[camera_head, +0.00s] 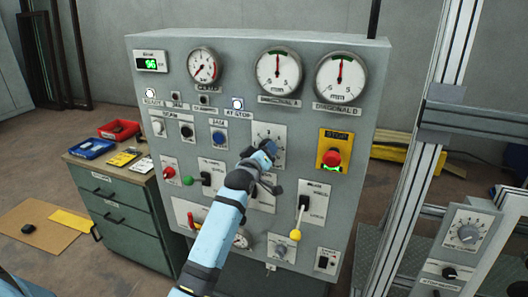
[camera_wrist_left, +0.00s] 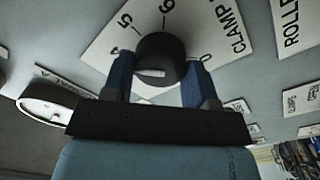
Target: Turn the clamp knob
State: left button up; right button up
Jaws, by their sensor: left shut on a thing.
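The clamp knob (camera_wrist_left: 160,52) is a round black knob with a pale mark on its face. It sits on a white dial plate (camera_wrist_left: 108,42) with numbers and the word CLAMP. My left gripper (camera_wrist_left: 160,78) has one blue finger on each side of the knob and is shut on it. In the head view my left gripper (camera_head: 268,150) reaches the lower part of the dial plate (camera_head: 268,131), and the knob is hidden there. My right gripper is in neither view.
The grey control panel (camera_head: 345,125) carries gauges, a red stop button (camera_head: 332,157) on yellow, a yellow-tipped lever (camera_head: 296,234) and a green-tipped lever (camera_head: 187,181) near my arm. A cabinet with trays (camera_head: 92,147) stands left. A metal frame (camera_head: 425,150) stands right.

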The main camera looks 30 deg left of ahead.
pick_arm(q)
jog(key=o, duration=0.9)
jog(key=b+v, duration=0.1)
jog(key=v, duration=1.3)
jog(key=shift+w, duration=0.1)
